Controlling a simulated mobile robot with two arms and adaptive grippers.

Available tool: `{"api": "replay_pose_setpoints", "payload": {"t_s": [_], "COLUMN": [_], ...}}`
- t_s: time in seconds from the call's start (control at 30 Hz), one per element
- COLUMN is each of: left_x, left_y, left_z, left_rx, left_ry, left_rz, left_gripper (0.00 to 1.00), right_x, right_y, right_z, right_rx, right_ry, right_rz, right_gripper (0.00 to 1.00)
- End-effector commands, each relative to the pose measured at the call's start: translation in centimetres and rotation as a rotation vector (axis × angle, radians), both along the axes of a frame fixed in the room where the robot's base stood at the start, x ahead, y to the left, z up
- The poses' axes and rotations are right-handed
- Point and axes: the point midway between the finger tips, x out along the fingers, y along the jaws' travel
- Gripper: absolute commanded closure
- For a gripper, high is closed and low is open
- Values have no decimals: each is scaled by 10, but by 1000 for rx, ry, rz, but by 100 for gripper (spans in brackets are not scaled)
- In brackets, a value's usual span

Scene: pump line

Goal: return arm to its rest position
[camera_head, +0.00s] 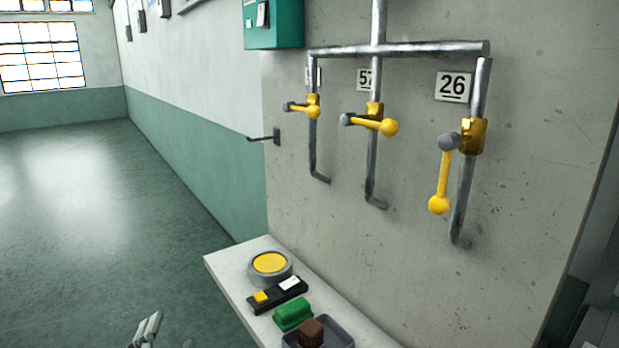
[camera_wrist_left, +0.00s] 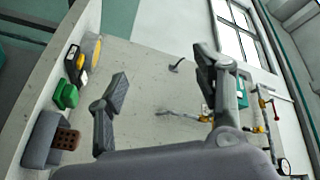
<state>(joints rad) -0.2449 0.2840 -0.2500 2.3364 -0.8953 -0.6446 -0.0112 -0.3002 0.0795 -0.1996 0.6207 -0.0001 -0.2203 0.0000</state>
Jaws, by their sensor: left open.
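My left gripper (camera_head: 160,332) shows only at the bottom edge in the head view, left of the shelf and away from the wall. In the left wrist view the two fingers of my left gripper (camera_wrist_left: 163,78) stand wide apart with nothing between them. My right arm is not in view. Three yellow-handled valves sit on the pipes. The lever of valve 26 (camera_head: 442,180) hangs down. The lever of valve 57 (camera_head: 370,122) and the lever of the leftmost valve (camera_head: 300,108) lie roughly level. The leftmost number plate is partly hidden by a pipe.
A white shelf (camera_head: 228,270) juts from the wall, bearing a round yellow button (camera_head: 270,263), a black switch box (camera_head: 265,297), a green block (camera_head: 293,314) and a grey tray (camera_head: 340,333) with a brown block (camera_head: 311,332). A hook (camera_head: 262,138) sticks out. Floor at left is clear.

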Motion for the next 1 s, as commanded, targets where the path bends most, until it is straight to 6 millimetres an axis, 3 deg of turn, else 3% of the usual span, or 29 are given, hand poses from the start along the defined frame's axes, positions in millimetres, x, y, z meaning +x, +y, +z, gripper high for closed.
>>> {"api": "replay_pose_setpoints", "payload": {"t_s": [0.03,0.1,0.2,0.3,0.5,0.63,0.87,1.0], "left_x": [-12,-33,-71,-110,-183,-230,-211,-209], "left_y": [13,25,26,17,-11,-32,-32,-34], "left_z": [-34,-82,-140,-181,-228,-243,-314,-366], "left_rx": [-125,-281,-462,-590,-762,-843,-828,-823], "left_ry": [122,298,532,730,1055,1245,1262,1282], "left_rz": [57,131,209,260,315,330,342,349], "left_gripper": [39,39,39,39,39,39,39,39], "right_x": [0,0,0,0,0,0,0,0], "right_y": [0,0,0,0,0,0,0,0], "right_z": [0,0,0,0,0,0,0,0], "right_rx": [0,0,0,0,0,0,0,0], "right_ry": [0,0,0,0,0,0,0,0], "right_rz": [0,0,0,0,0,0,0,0], "right_gripper": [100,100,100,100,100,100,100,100]}}
